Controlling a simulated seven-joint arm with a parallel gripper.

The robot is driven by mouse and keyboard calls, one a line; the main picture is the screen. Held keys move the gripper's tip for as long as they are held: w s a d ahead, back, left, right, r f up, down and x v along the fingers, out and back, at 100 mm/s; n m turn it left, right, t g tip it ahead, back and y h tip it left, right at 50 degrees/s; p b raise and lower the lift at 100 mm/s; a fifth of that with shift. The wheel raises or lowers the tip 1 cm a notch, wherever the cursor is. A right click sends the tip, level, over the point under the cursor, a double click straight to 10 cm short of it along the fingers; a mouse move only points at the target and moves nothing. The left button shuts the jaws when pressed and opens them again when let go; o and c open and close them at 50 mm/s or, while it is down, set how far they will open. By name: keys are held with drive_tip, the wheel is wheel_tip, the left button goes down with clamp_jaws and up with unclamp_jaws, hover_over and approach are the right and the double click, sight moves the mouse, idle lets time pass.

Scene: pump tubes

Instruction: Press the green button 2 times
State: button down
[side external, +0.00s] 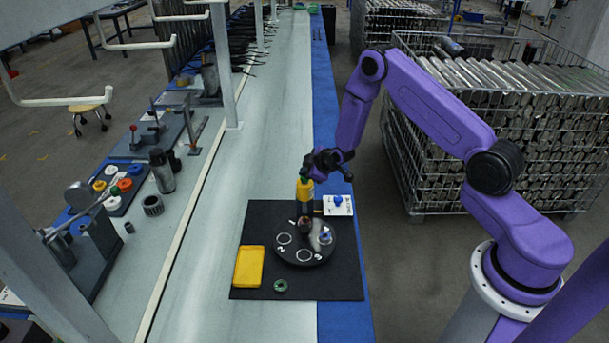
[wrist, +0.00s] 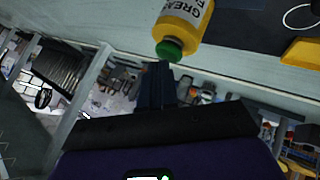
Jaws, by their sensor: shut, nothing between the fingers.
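I cannot make out a green button in either view. The green things that show are the cap of a yellow grease bottle and a small green ring (side external: 280,286) on the black mat. The yellow bottle (side external: 306,194) stands right by my gripper (side external: 307,168) in the side view. In the wrist view the bottle (wrist: 184,22) with its green cap (wrist: 170,49) is just beyond my shut, empty fingers (wrist: 158,68). A white plate (side external: 338,211) with a blue knob (side external: 338,201) is right of the bottle. I cannot tell whether my gripper touches the bottle.
A black round turntable (side external: 304,256) with white circles sits on the black mat (side external: 350,285). A yellow tray (side external: 249,266) lies left of it. Tools and coloured rings (side external: 120,186) crowd the far-left bench. A wire cage of metal tubes (side external: 500,120) stands behind my arm.

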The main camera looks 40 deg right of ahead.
idle(0.6)
drive_tip(key=shift+r, duration=0.45)
drive_tip(key=shift+r, duration=3)
